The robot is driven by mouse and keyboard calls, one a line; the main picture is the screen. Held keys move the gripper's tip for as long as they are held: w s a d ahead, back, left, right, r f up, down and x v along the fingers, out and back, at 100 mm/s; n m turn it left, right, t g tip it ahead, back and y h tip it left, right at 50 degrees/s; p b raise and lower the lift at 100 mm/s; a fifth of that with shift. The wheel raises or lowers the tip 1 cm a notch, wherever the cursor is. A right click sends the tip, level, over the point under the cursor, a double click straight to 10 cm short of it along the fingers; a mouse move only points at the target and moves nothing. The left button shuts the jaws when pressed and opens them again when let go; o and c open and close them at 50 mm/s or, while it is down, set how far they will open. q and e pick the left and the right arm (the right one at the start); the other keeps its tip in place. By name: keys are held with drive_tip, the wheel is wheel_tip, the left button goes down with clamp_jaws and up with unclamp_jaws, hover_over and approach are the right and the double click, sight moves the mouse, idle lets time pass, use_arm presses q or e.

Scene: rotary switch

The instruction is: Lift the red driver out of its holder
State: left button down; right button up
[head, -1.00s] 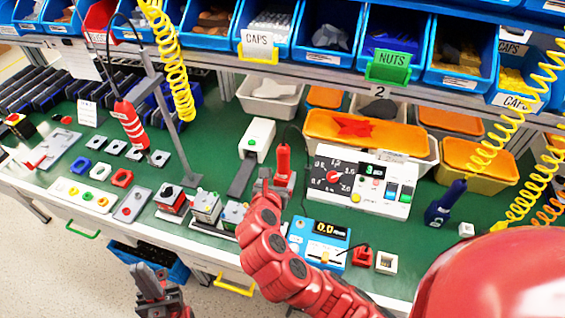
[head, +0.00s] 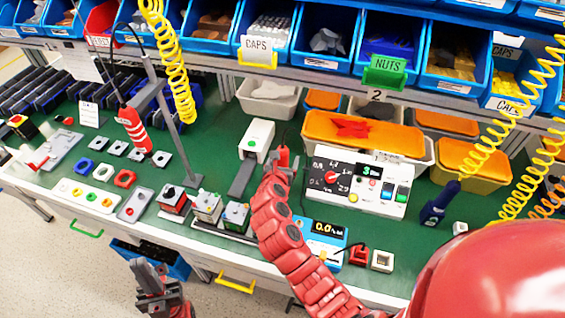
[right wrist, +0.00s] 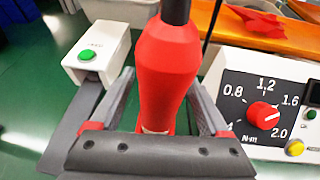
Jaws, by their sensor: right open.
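The red driver (right wrist: 168,75) stands upright between the two fingers of my right gripper (right wrist: 166,108) in the right wrist view. The fingers are apart, one on each side of its red handle, and I see no clear grip. In the head view the driver's top (head: 283,156) shows just above my right gripper (head: 279,172), which hides most of it. Its holder is hidden behind the gripper and arm. My left gripper (head: 155,284) hangs low in front of the bench, away from the driver; its finger gap is unclear.
A white box with a green button (head: 257,138) stands left of the driver. A white control panel (head: 361,182) with a red knob stands close on its right. A blue meter (head: 322,240) sits in front. A striped red tool (head: 133,129) hangs at left. Bins line the shelf above.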

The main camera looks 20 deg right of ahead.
clamp_jaws()
idle(0.4)
wheel_tip(320, 180, up, 10)
drive_tip(key=b, duration=0.1)
idle(0.6)
drive_tip(key=c, duration=0.7)
unclamp_jaws()
clamp_jaws()
